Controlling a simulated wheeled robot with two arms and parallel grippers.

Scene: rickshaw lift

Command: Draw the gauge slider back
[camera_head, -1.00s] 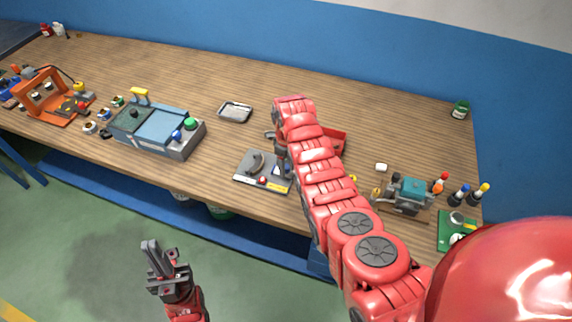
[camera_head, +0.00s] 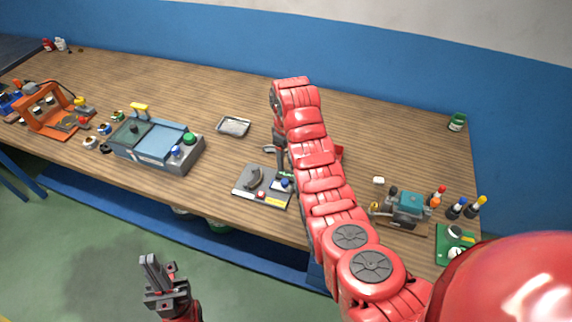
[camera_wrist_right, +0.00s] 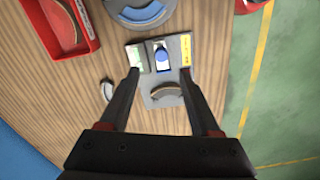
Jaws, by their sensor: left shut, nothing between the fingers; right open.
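The gauge is a grey plate (camera_head: 249,187) near the table's front edge, with a dark curved scale and a blue knob (camera_head: 285,184), which I take for the slider. In the right wrist view, the blue knob (camera_wrist_right: 161,57) sits on a white strip across the plate (camera_wrist_right: 177,46), between a green label and a yellow one. My right gripper (camera_wrist_right: 160,75) is open and empty, its fingers reaching toward the plate on either side of the knob; contact cannot be told. My left gripper (camera_head: 150,265) is shut and empty, over the floor in front of the table.
A blue-grey box device (camera_head: 157,145) stands left of the plate, and a small metal tray (camera_head: 234,126) behind it. A red tray (camera_wrist_right: 68,30) and a round grey-blue object (camera_wrist_right: 140,12) lie near the right gripper. A teal machine (camera_head: 405,207) stands to the right.

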